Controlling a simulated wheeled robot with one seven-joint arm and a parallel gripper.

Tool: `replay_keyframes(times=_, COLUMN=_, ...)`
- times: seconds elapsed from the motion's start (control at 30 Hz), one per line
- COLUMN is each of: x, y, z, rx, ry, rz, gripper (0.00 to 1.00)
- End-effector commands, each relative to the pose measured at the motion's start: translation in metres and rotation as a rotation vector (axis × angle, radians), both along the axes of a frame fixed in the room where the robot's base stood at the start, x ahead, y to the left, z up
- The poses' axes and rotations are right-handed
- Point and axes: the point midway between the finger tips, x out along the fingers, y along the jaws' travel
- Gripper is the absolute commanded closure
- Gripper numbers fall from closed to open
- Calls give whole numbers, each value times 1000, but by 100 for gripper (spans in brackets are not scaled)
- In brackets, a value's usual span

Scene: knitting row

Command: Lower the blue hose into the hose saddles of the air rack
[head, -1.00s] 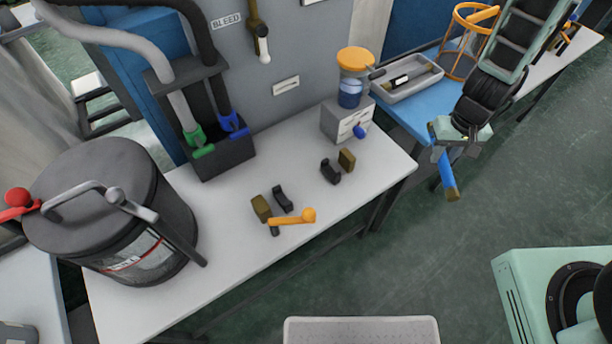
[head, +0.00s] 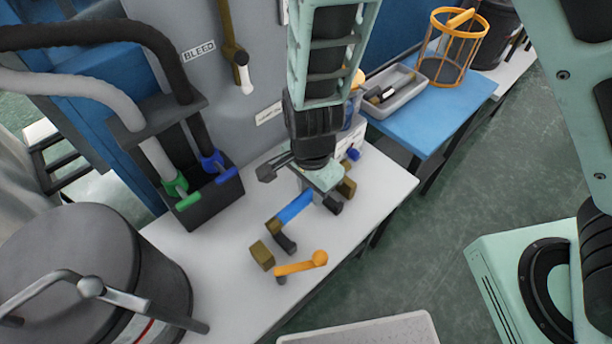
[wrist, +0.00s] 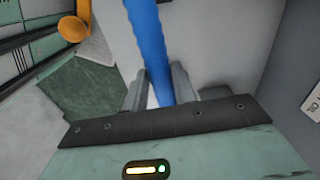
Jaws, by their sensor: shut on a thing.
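The blue hose (head: 296,207) is in my gripper (head: 317,190), above the white bench top. In the wrist view the hose (wrist: 147,40) runs between both fingers, which are shut on it. Its brass-coloured end (head: 274,226) points to the lower left, over or beside the near black hose saddle (head: 286,243). The far black saddle (head: 334,204) shows beside my gripper, partly covered. I cannot tell whether the hose touches either saddle. Brown blocks stand by the saddles, one near (head: 262,255) and one far (head: 348,186). The hose's other end is hidden by my gripper.
An orange lever (head: 302,264) sits just in front of the near saddle. A black bin with green and blue handles (head: 212,203) stands behind left, and a grey drum (head: 70,265) at the left. My arm partly covers the orange-capped unit behind. The bench's front right is clear.

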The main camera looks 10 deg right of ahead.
Motion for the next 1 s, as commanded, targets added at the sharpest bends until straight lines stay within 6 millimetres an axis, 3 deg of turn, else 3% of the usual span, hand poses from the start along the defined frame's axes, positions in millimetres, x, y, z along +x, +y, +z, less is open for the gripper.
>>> replay_keyframes(times=0.37, x=-4, y=5, z=-12, rx=0, ry=0, rz=-27, gripper=99)
replay_keyframes(times=1.0, x=-4, y=4, z=-66, rx=-1, ry=1, rz=-26, gripper=99)
